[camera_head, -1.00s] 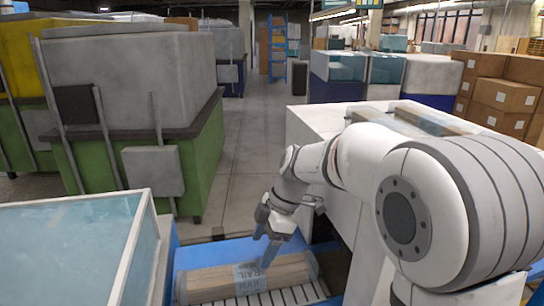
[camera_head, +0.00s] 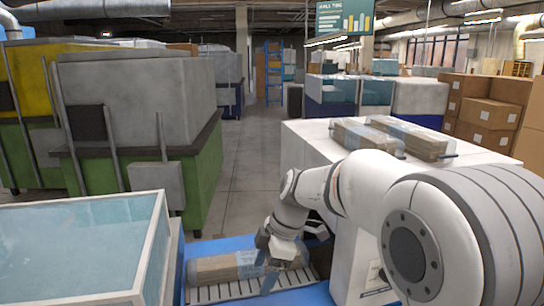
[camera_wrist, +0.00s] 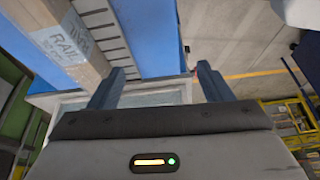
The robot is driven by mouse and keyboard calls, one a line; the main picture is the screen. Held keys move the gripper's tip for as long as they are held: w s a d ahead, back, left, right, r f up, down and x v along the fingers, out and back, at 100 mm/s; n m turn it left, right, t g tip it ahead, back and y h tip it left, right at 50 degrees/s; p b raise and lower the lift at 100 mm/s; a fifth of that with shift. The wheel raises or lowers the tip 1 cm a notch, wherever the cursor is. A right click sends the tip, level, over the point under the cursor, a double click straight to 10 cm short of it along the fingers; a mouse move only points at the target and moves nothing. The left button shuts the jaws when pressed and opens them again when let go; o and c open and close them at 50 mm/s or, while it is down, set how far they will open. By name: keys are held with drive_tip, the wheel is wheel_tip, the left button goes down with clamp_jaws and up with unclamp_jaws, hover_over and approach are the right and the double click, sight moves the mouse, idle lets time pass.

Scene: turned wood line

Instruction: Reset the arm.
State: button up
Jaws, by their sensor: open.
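My gripper (camera_head: 283,262) hangs in front of the right part of a wrapped wooden bundle (camera_head: 215,268) in the head view. The bundle lies on a slatted bed with a blue frame, and my gripper hides part of it. In the wrist view my gripper (camera_wrist: 160,85) has its two dark fingers spread wide, with nothing between them. There the bundle (camera_wrist: 60,40), with a pale label reading RAIL, lies at upper left, outside the fingers. Contact between gripper and bundle cannot be told from the head view.
A glass-topped case (camera_head: 80,245) stands at lower left, beside the blue frame. Right of my gripper is a white cabinet (camera_head: 305,150) with two wrapped bundles (camera_head: 412,138) on top. Green machines (camera_head: 200,170) stand at left, cartons (camera_head: 490,112) at right. An open floor aisle (camera_head: 250,160) runs between.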

drive_tip(key=s+d+f+m+t+h, duration=0.2)
drive_tip(key=s+d+m+t+h, duration=0.1)
drive_tip(key=s+d+m, duration=1.3)
drive_tip(key=d+m+h, duration=0.1)
drive_tip(key=m, duration=0.3)
drive_tip(key=shift+s, duration=0.35)
